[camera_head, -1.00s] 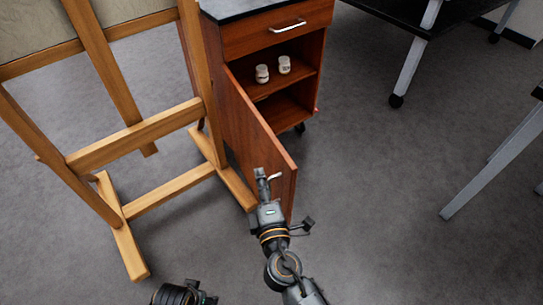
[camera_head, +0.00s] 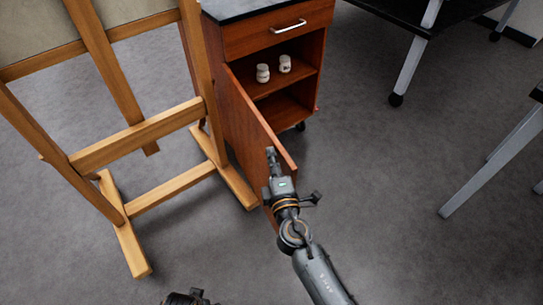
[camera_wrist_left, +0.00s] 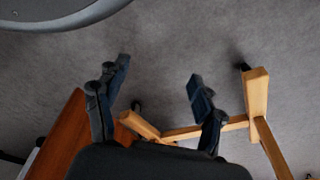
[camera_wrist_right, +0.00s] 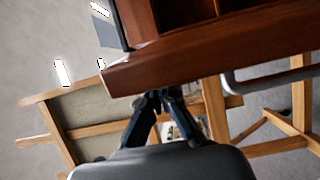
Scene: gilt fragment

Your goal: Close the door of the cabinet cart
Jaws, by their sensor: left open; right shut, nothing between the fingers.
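The cabinet cart (camera_head: 270,40) is reddish wood with a dark top. Its door (camera_head: 245,125) stands wide open, swung out toward me from the cart's left side. My right gripper (camera_head: 270,151) is shut and empty, in front of the door's outer face near the free edge. I cannot tell whether it touches. In the right wrist view its fingertips (camera_wrist_right: 165,95) are just below a reddish wood panel (camera_wrist_right: 200,62). The door's handle is hidden behind the gripper. My left gripper (camera_wrist_left: 157,80) is open and empty; only a bit of it shows at the head view's bottom edge.
A wooden easel (camera_head: 135,135) stands close to the door's left, its foot near the door's bottom. Two small white jars (camera_head: 263,73) stand on the cart's shelf. Tables with grey legs (camera_head: 410,70) are at the right. The floor between is clear.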

